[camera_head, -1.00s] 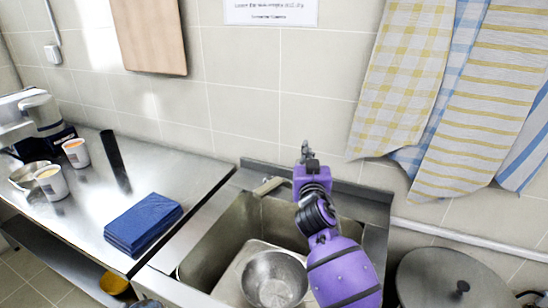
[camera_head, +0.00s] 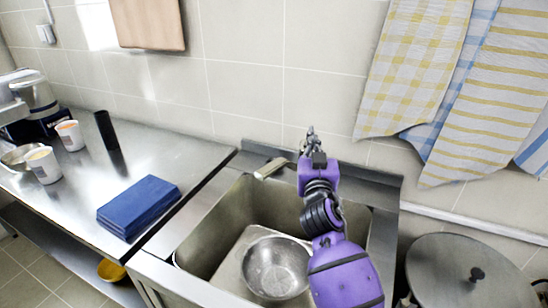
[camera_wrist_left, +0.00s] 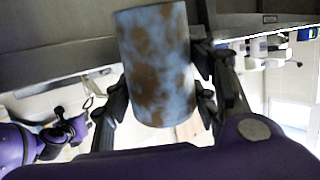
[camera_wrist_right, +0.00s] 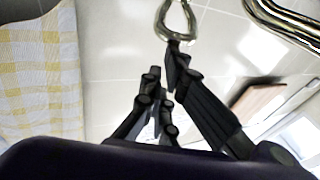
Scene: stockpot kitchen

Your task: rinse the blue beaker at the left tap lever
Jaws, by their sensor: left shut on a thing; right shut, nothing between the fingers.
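The blue beaker (camera_wrist_left: 158,65) fills the middle of the left wrist view, its wall blotched with brown stains. My left gripper (camera_wrist_left: 160,95) is shut around it, one finger on each side; neither shows in the head view. My right gripper (camera_head: 311,133) is shut and empty, raised at the back of the sink to the right of the tap spout (camera_head: 270,168). In the right wrist view, a shiny metal loop (camera_wrist_right: 176,22), seemingly a tap lever, is just beyond the right fingertips. I cannot tell whether they touch it.
A metal bowl (camera_head: 276,268) sits in the sink (camera_head: 215,235). A folded blue cloth (camera_head: 140,207), cups and a black cylinder (camera_head: 105,130) stand on the left counter. A large round lid (camera_head: 470,275) is at right. Towels (camera_head: 415,70) hang behind.

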